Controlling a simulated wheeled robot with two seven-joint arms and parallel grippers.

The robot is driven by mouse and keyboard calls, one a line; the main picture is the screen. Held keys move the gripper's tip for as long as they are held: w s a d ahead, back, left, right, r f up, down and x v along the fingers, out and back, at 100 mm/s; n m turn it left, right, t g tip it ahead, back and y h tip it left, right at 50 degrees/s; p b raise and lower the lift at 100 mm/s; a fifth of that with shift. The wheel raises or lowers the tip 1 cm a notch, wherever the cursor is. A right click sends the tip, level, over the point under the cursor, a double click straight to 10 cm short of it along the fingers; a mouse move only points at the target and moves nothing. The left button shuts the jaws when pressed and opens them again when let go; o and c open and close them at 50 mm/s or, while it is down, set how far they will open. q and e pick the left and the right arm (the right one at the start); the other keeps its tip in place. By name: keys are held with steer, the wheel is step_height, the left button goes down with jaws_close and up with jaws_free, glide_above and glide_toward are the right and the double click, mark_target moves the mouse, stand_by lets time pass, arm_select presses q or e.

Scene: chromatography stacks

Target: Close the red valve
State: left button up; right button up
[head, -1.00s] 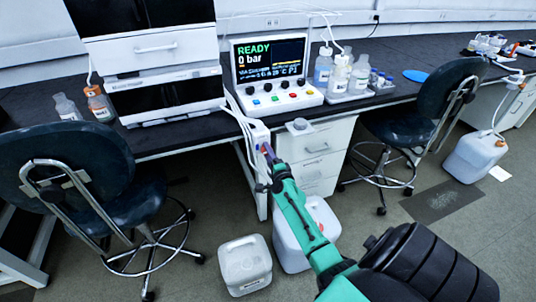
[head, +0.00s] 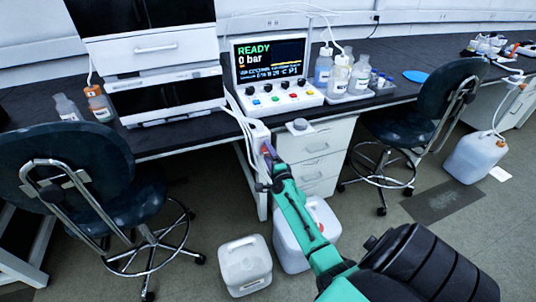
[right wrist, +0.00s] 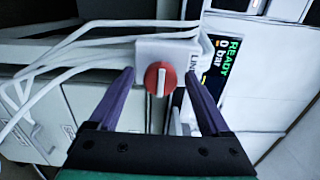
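The red valve (right wrist: 160,78) is a round red knob with a pale bar handle across it, on the front of a white box (right wrist: 178,48). In the right wrist view the bar runs nearly upright in the picture. In the head view the white box (head: 258,131) sits at the bench edge, and my gripper hides most of the knob. My right gripper (right wrist: 158,88) is open, its two purple fingers on either side of the knob with gaps showing. I cannot tell how deep the fingertips reach. My left gripper is not in view.
The control panel (head: 270,72) reads READY and 0 bar. White tubes (right wrist: 60,75) run into the box from the left. White jugs (head: 245,265) stand on the floor below. Stools (head: 85,190) stand left and right. Bottles (head: 340,75) stand on the bench.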

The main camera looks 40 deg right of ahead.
steer(key=shift+s+a, duration=0.1)
steer(key=shift+s, duration=0.25)
steer(key=v, duration=1.4)
steer(key=shift+p, duration=0.3)
steer(key=s+a+f+n+g+y+p, duration=0.2)
steer(key=s+a+f+n+g, duration=0.15)
steer(key=f, duration=0.35)
steer(key=s+a+f+n+g+y+p, duration=0.25)
steer(key=a+f+n, duration=0.2)
steer(key=f, duration=0.25)
steer(key=s+a+f+n+g+y+p, duration=0.1)
steer(key=s+a+f+n+g+p, duration=0.15)
steer(key=s+f+n, duration=0.4)
steer(key=s+a+f+n+g+p, duration=0.1)
steer(key=s+f+n+g, duration=0.2)
steer(key=s, duration=0.6)
steer(key=s+a+f+n+g+p, duration=0.1)
steer(key=s+f+n+g, duration=0.3)
steer(key=s, duration=0.6)
step_height(320, 180, down, 3)
steer(key=n+p, duration=0.1)
steer(key=n, duration=0.2)
steer(key=shift+s, duration=0.3)
